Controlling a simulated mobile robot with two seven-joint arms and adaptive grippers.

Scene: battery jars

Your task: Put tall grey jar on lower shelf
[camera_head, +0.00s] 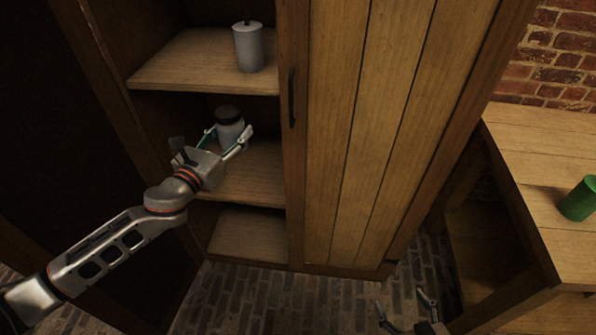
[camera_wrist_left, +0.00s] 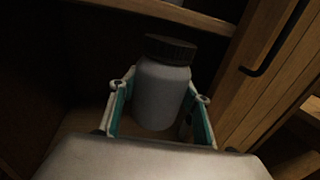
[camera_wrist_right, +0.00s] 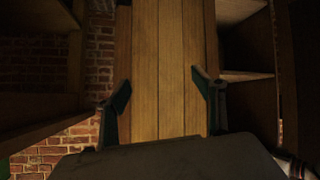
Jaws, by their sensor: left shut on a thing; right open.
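A grey jar with a black lid (camera_head: 229,131) is upright in the cabinet, just above or on the middle shelf (camera_head: 255,180); whether its base touches the shelf is hidden. My left gripper (camera_head: 228,138) is shut on this jar, one finger on each side of it. The jar (camera_wrist_left: 162,92) also fills the middle of the left wrist view. A second grey jar with a thin dark knob (camera_head: 248,48) stands on the upper shelf (camera_head: 190,65). My right gripper (camera_head: 404,303) is open and empty, low at the bottom edge of the head view.
The bottom compartment (camera_head: 250,235) looks empty. A closed plank door with a dark handle (camera_head: 291,98) is right of the shelves. A green can (camera_head: 579,199) stands on a wooden table (camera_head: 535,140) at the right. The open left door (camera_head: 95,45) flanks my left arm.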

